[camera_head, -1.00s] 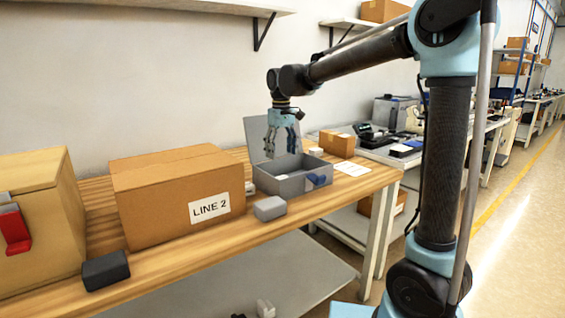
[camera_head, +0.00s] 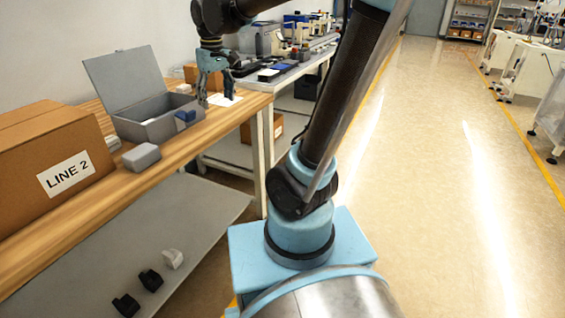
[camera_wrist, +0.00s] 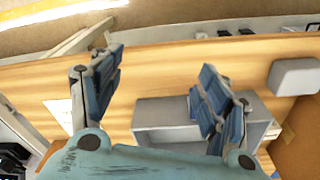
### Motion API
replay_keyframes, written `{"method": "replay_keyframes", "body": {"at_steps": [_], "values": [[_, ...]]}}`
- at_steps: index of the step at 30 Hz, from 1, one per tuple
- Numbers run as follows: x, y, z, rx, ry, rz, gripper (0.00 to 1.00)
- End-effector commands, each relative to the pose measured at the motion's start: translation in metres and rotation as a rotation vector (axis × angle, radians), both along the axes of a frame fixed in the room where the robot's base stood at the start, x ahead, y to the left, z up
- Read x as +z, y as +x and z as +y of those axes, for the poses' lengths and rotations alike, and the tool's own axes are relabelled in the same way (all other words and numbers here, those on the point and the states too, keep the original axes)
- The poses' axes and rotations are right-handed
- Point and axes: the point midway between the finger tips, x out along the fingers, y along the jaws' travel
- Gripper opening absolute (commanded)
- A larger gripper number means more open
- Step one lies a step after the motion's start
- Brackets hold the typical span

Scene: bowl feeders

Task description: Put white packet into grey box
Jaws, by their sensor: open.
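The grey box (camera_head: 160,128) stands on the wooden bench with its lid (camera_head: 128,80) raised at the back. It also shows in the wrist view (camera_wrist: 165,114), partly behind a finger. My gripper (camera_head: 217,103) is open, fingers down, near the right end of the box. In the wrist view its fingers (camera_wrist: 163,95) are wide apart with nothing between them. A small white item (camera_head: 113,143), possibly the white packet, lies left of the box. Another small white item (camera_head: 183,88) is behind it. I cannot tell which is the packet. The box floor is mostly hidden.
A cardboard box marked LINE 2 (camera_head: 40,160) and a rounded grey block (camera_head: 141,157) are left of the box. A blue piece (camera_head: 185,117) is at its right front. White paper (camera_head: 224,100) lies beside my gripper. The floor (camera_head: 430,190) at right is clear.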

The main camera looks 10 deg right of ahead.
Motion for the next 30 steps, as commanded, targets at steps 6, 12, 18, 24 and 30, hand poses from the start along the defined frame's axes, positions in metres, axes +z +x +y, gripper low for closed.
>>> {"method": "replay_keyframes", "body": {"at_steps": [6, 12, 18, 24, 30], "values": [[-0.033, -0.045, -0.068, -0.136, 0.012, -0.027, 0.7], [-0.071, -0.089, -0.116, -0.254, 0.021, -0.054, 0.7], [-0.117, -0.132, -0.151, -0.371, 0.026, -0.081, 0.7], [-0.154, -0.162, -0.17, -0.458, 0.029, -0.103, 0.7], [-0.169, -0.173, -0.177, -0.49, 0.03, -0.111, 0.7]]}}
